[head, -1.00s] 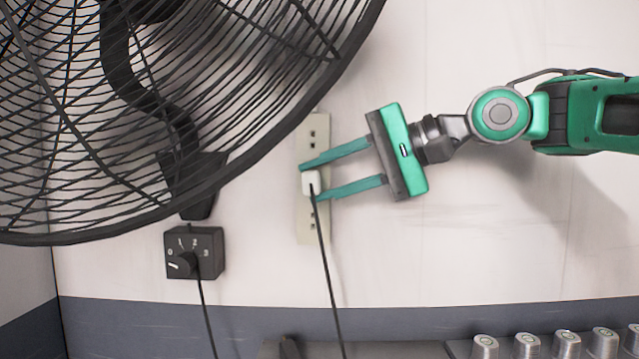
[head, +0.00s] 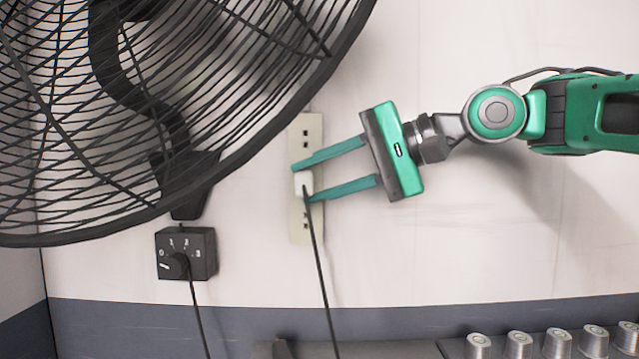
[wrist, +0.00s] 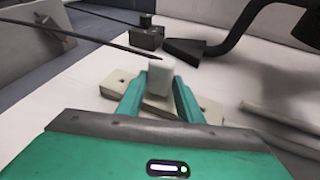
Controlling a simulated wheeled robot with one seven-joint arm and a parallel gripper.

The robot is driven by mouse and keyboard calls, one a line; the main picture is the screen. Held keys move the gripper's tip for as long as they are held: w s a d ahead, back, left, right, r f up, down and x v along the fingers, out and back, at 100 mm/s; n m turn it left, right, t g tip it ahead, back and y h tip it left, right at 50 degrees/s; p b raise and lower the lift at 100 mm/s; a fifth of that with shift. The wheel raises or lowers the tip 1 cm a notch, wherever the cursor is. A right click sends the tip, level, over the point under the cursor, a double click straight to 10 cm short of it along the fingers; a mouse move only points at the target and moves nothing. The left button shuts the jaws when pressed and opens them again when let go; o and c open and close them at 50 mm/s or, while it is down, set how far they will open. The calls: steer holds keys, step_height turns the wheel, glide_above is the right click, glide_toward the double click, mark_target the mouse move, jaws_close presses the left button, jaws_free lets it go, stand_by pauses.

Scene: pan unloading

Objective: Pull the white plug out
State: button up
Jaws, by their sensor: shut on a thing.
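The white plug (head: 304,182) sits at the middle of the beige outlet strip (head: 304,225) on the wall, with a dark cord hanging down from it. My gripper (head: 303,184) reaches in from the right, one teal finger above the plug and one below. Its fingers are shut on the plug. In the wrist view the white plug (wrist: 160,78) stands between the two fingertips, in front of the outlet strip (wrist: 118,84). I cannot tell whether its prongs are still in the socket.
A large black fan (head: 150,110) fills the upper left, its cage rim close to the strip's top. A black dial box (head: 187,254) is on the wall below it. Several metal cylinders (head: 556,345) stand at the lower right. The wall right of the strip is bare.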

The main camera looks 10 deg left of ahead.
steer(key=shift+s+d+f, duration=0.1)
steer(key=shift+f, duration=0.1)
steer(key=shift+c, duration=0.6)
steer(key=shift+s, duration=0.15)
jaws_close()
steer(key=s, duration=0.2)
steer(key=shift+s+d+r, duration=0.15)
steer(key=shift+s+d, duration=0.2)
steer(key=shift+s, duration=0.05)
steer(key=shift+r, duration=0.15)
steer(key=shift+r, duration=3.35)
